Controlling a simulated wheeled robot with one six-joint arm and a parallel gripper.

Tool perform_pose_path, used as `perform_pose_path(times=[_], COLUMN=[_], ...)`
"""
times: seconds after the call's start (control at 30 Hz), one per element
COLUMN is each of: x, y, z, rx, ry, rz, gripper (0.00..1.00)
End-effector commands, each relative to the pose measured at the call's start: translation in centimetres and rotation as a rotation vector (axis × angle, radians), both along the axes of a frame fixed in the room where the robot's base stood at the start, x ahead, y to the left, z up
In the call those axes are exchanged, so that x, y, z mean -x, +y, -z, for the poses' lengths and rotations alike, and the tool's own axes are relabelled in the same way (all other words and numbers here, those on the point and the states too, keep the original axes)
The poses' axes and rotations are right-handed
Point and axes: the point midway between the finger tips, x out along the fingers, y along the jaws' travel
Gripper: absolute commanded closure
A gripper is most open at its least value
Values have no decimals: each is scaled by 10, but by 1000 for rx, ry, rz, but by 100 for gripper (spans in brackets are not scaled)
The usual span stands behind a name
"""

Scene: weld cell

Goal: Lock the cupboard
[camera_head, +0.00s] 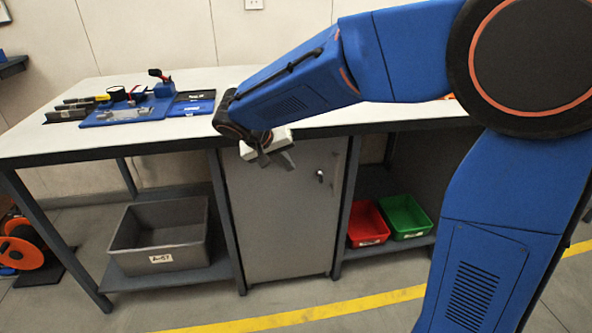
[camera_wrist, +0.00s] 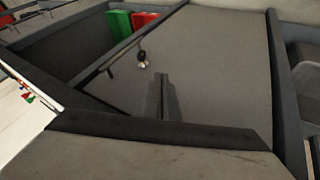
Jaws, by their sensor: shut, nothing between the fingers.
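The cupboard is a grey unit under the workbench, and its door (camera_head: 283,215) looks closed. A small lock with a dark key or knob (camera_head: 320,176) is near the door's upper right edge. In the wrist view, the lock (camera_wrist: 144,60) shows as a silver disc with a dark piece, above and left of my fingers. My gripper (camera_head: 285,160) is in front of the door's upper part, left of the lock and apart from it. Its fingers (camera_wrist: 162,85) are shut and empty. Which way the lock is turned is too small to tell.
The white workbench top (camera_head: 60,140) overhangs the cupboard and carries a blue fixture (camera_head: 125,112). A grey bin (camera_head: 160,235) stands on the left lower shelf. A red bin (camera_head: 367,223) and a green bin (camera_head: 405,216) are right of the cupboard. The floor in front is clear.

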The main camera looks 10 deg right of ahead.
Motion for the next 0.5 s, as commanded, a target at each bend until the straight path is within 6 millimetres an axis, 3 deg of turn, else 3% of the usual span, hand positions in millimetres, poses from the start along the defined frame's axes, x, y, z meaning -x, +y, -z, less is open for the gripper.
perform_pose_path(times=[0.5], x=[-31], y=[-41], z=[68], rx=[1], ry=[4], rz=[3], gripper=[100])
